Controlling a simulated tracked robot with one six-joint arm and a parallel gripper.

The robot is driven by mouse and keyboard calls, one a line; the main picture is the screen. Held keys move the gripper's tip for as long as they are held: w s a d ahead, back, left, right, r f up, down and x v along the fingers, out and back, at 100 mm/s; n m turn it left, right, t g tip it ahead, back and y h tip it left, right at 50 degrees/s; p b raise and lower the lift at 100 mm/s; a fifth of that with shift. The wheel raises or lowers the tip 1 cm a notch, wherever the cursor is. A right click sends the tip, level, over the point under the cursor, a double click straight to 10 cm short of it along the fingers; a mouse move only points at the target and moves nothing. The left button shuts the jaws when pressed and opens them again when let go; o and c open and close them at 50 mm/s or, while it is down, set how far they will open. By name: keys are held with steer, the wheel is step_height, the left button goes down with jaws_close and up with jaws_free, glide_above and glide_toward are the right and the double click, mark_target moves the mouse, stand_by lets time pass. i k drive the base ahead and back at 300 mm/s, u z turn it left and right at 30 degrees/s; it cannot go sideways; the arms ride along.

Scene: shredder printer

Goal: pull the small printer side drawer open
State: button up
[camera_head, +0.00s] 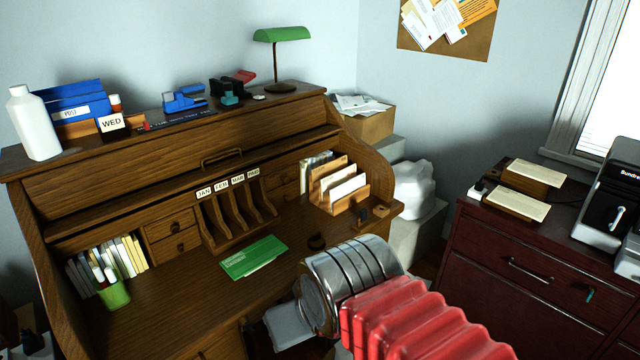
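A grey and black machine (615,205) stands on the dark red cabinet at the right edge, cut off by the frame. It carries partly visible lettering and a light handle-like part on its front. I cannot tell whether it is the printer, and no side drawer can be made out on it. My arm (345,278), chrome with red ribbed bellows, reaches in from the bottom, left of the cabinet and in front of the desk. My gripper's fingers do not show.
A wooden roll-top desk (130,185) fills the left and middle. It holds a letter rack (337,188), a green booklet (252,256) and a green cup (114,294). The dark red cabinet (500,285) has drawers with handles. A box (368,124) and a white bag (407,184) sit between.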

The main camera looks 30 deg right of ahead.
mark_target(272, 181)
steer(key=z, duration=0.1)
steer(key=k, duration=0.35)
steer(key=z, duration=0.1)
steer(key=i, duration=0.75)
steer(key=z, duration=0.25)
steer(key=k, duration=0.65)
steer(key=z, duration=0.5)
steer(key=i, duration=1.45)
steer(key=u, duration=0.15)
